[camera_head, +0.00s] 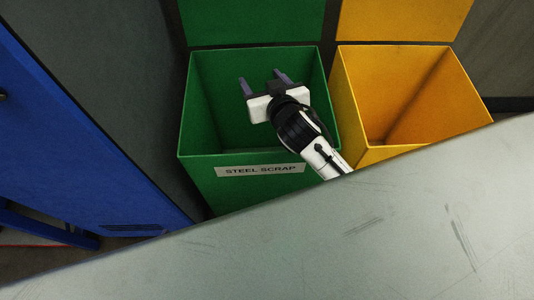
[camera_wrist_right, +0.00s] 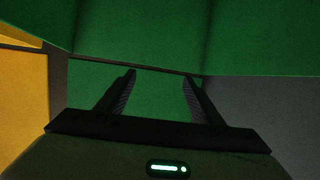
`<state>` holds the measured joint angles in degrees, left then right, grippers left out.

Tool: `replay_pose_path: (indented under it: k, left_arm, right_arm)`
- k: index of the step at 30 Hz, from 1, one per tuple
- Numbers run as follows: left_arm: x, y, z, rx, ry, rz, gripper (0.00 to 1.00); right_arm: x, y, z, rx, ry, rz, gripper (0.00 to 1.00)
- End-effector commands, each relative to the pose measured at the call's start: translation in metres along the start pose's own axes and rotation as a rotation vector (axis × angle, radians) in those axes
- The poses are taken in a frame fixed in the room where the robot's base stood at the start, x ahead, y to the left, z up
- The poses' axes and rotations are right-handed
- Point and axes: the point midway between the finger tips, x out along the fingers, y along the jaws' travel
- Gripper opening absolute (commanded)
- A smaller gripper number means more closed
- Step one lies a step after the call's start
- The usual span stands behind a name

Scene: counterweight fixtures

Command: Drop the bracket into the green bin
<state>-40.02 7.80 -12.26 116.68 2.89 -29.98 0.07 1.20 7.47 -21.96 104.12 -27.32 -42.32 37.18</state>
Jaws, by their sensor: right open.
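The green bin (camera_head: 195,125) stands in the upper middle of the head view, with a "STEEL SCRAP" label on its front. My right gripper (camera_head: 264,82) is over the bin's opening, its two fingers apart with nothing between them. In the right wrist view the gripper (camera_wrist_right: 160,92) is also open and empty, with green walls (camera_wrist_right: 240,40) around it. No bracket shows in either view; the part of the bin's floor behind my gripper and arm is hidden. My left gripper is not in view.
A yellow bin (camera_head: 420,100) stands just right of the green one. A grey work surface (camera_head: 400,220) fills the lower right, with its edge in front of the bins. A blue cabinet (camera_head: 70,130) stands at the left.

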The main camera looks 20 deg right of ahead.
Motion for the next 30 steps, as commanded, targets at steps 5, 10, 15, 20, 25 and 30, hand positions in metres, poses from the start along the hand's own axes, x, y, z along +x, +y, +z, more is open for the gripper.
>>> replay_pose_path:
  k: [5, 10, 15, 20, 25, 30]
  left_arm:
    - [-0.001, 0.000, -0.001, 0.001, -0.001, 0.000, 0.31]
    - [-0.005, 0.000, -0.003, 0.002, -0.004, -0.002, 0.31]
    - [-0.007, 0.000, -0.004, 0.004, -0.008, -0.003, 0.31]
    - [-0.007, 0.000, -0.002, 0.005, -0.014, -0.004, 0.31]
    - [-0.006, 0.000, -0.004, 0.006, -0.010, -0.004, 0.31]
    - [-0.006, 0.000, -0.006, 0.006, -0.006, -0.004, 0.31]
  right_arm:
    - [-0.008, 0.000, 0.001, 0.001, -0.003, -0.001, 0.61]
    - [-0.037, -0.001, 0.001, 0.002, -0.005, -0.001, 0.61]
    - [-0.071, -0.001, 0.001, 0.003, -0.003, -0.002, 0.61]
    - [-0.093, 0.000, 0.000, 0.002, -0.001, -0.001, 0.61]
    - [-0.103, 0.000, 0.000, 0.000, 0.000, 0.000, 0.61]
    - [-0.103, 0.000, 0.000, 0.000, 0.000, 0.000, 0.61]
